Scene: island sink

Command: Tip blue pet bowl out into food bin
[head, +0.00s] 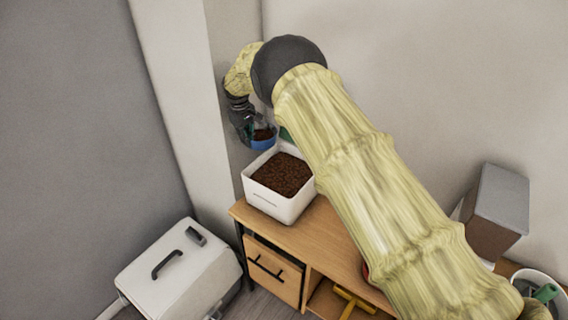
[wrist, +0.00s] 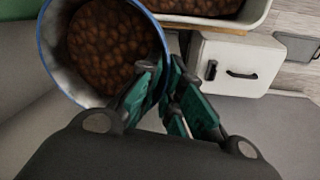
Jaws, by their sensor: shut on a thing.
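The blue pet bowl (head: 263,141) is held up behind the food bin in the head view, close to the wall. In the wrist view the bowl (wrist: 62,75) shows a blue rim and a metal inside, with brown kibble (wrist: 112,45) in it. My gripper (wrist: 168,85) is shut on the bowl's rim; it also shows in the head view (head: 250,128). The food bin (head: 268,203) is a white box on the wooden cabinet, holding brown kibble. Its rim also shows at the top of the wrist view (wrist: 215,22).
A white box with dark handles (head: 178,268) stands on the floor at left. The wooden cabinet (head: 318,235) runs right under my arm. A grey box (head: 497,205) and a white bucket (head: 540,283) with a green item stand at right. Walls are close behind the bowl.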

